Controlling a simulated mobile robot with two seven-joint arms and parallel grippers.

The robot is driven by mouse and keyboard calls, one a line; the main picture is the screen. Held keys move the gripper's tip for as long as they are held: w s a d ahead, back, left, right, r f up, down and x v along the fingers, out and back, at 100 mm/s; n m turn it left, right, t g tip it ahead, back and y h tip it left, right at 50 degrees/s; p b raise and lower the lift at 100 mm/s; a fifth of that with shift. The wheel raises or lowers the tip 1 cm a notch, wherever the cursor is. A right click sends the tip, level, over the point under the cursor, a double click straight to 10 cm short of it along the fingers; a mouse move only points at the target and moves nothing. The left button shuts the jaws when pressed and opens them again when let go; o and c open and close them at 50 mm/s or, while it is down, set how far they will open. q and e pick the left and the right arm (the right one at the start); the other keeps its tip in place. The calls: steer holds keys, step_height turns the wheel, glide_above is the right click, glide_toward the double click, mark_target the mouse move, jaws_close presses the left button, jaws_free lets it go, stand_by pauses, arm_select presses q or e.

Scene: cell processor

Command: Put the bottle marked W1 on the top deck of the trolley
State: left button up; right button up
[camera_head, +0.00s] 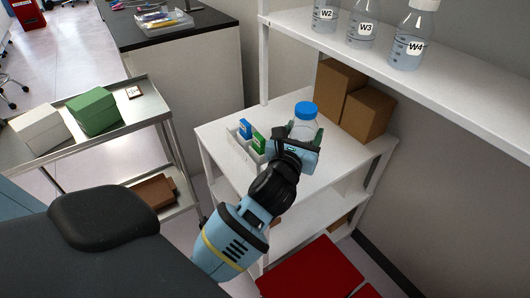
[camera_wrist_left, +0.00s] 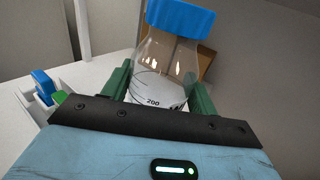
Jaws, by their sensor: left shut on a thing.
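A clear bottle with a blue cap (camera_head: 306,109) is at the white shelf unit on the right; its label is hidden, so I cannot read W1. My left gripper (camera_head: 304,137) is shut on it, its green fingers on both sides of the body. In the left wrist view the bottle (camera_wrist_left: 168,65) stands between the fingers, with a 200 mark showing low on it. I cannot tell whether its base touches the shelf. The trolley (camera_head: 142,112) stands at the left, its top deck partly filled. My right gripper is out of view.
On the trolley's top deck are a white box (camera_head: 40,130), a green box (camera_head: 94,111) and a small card (camera_head: 134,92). Bottles W2 (camera_head: 325,14), W3 (camera_head: 362,28) and W4 (camera_head: 411,45) stand on the upper shelf. Cardboard boxes (camera_head: 367,115) and a white bin (camera_head: 240,143) flank the held bottle.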

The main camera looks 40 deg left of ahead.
arm_select(q)
step_height(320, 180, down, 5)
steer(key=shift+r+b, duration=0.1)
steer(key=shift+b, duration=0.7)
steer(key=shift+f, duration=0.35)
step_height(320, 180, down, 4)
steer(key=shift+r+b, duration=0.1)
steer(key=shift+b, duration=0.85)
steer(key=shift+f, duration=0.45)
steer(key=o, duration=1.4)
